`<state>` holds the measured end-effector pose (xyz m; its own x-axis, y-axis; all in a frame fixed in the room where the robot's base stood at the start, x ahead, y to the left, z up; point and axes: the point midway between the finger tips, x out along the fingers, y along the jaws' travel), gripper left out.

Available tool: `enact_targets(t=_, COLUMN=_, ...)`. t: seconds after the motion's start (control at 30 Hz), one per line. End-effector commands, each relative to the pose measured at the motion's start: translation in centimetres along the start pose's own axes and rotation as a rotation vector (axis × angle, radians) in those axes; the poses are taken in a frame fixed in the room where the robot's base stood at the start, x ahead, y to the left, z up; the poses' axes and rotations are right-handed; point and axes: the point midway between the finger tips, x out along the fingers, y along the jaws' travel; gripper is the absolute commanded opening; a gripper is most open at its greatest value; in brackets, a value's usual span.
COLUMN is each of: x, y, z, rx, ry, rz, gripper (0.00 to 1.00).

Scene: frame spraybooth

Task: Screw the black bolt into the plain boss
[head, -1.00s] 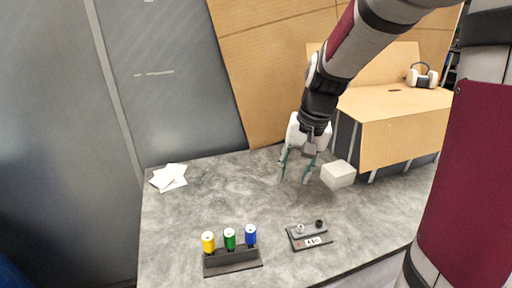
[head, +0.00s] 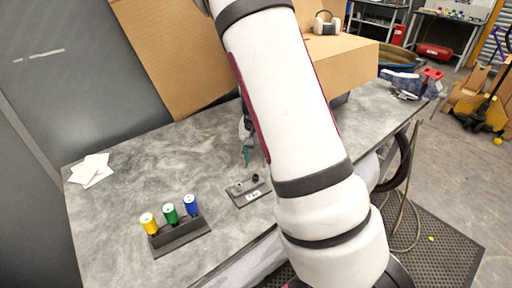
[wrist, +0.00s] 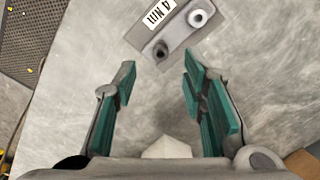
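A small grey plate (head: 240,199) with a white torque label lies on the table, with two short round parts standing on it. One is pale with a ring-shaped top (wrist: 198,17); the other is a dark cylinder (wrist: 160,50), also visible in the head view (head: 255,178). I cannot tell for sure which is the black bolt and which the plain boss. My gripper (wrist: 158,64) is open and empty, its green-padded fingers spread above the table. In the wrist view the dark cylinder shows between the fingertips, apart from them. In the head view my arm hides most of the gripper.
A dark rack (head: 180,236) holds yellow (head: 149,223), green (head: 170,214) and blue (head: 191,206) cylinders to the left of the plate. White papers (head: 91,170) lie at the far left. A white block (wrist: 167,149) shows near the palm in the wrist view. The table's middle is clear.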

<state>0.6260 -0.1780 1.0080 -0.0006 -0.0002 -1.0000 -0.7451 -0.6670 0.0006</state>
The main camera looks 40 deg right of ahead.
Motion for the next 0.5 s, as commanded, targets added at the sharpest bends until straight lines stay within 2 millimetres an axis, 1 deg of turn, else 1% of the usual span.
enact_targets(t=0.03, x=1.0, y=0.1, z=0.1, rx=0.002, ry=-0.004, rz=0.003, gripper=0.38)
enact_targets(t=0.2, x=4.0, y=0.1, z=0.1, rx=0.001, ry=-0.003, rz=0.002, gripper=0.38)
enact_targets(t=0.4, x=6.5, y=0.0, z=0.0, rx=0.001, ry=-0.001, rz=0.000, gripper=0.38)
enact_targets(t=0.5, x=7.2, y=0.0, z=0.0, rx=-0.001, ry=-0.001, rz=0.000, gripper=0.38)
